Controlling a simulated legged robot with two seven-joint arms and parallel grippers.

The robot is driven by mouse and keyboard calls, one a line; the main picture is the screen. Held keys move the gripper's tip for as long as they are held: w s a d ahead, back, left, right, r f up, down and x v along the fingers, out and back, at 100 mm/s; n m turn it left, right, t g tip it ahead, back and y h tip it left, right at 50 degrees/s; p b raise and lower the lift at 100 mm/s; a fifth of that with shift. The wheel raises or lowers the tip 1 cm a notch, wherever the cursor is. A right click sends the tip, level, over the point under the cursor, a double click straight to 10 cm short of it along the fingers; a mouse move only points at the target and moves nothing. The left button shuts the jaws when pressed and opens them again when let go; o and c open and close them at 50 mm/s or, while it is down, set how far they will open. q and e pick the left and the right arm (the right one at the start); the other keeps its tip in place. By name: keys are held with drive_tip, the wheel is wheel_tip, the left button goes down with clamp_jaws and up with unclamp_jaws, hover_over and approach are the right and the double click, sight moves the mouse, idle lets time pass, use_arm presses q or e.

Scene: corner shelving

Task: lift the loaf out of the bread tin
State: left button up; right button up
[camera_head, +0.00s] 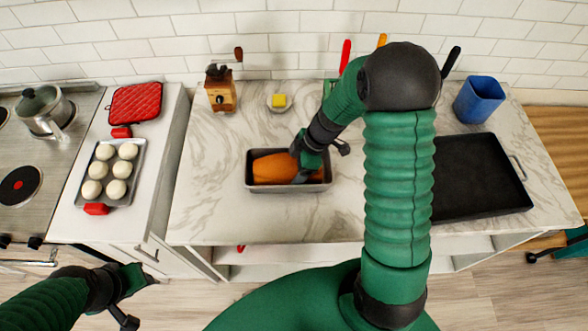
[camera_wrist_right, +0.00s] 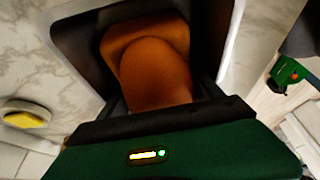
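The orange-brown loaf (camera_head: 272,168) lies in the dark, light-rimmed bread tin (camera_head: 249,178) on the marble counter. My right gripper (camera_head: 308,168) reaches down into the right part of the tin, over the loaf's end. In the right wrist view the loaf (camera_wrist_right: 155,65) lies between the two fingers (camera_wrist_right: 160,98), one on each side. Whether they press on it is not clear. The tin's dark wall (camera_wrist_right: 82,40) surrounds the loaf there. My left gripper (camera_head: 137,282) hangs at the lower left, away from the tin, holding nothing visible.
A butter dish (camera_head: 279,102) and a coffee grinder (camera_head: 220,90) stand behind the tin. A dark roasting pan (camera_head: 480,175) and blue jug (camera_head: 479,98) are at right. A tray of buns (camera_head: 121,190), a red mitt (camera_head: 135,102) and a pot (camera_head: 45,108) are at left. Counter left of the tin is clear.

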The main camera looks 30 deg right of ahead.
drive_tip(key=shift+s+a, duration=0.1)
drive_tip(key=shift+s, duration=0.15)
drive_tip(key=shift+c, duration=1.2)
drive_tip(key=shift+s+d+r, duration=0.2)
drive_tip(key=shift+s+r, duration=0.05)
drive_tip(key=shift+s, duration=0.05)
drive_tip(key=c, duration=0.5)
drive_tip(key=shift+d, duration=0.25)
drive_tip(key=c, duration=0.4)
drive_tip(key=shift+w, duration=0.15)
drive_tip(key=shift+c, duration=0.8)
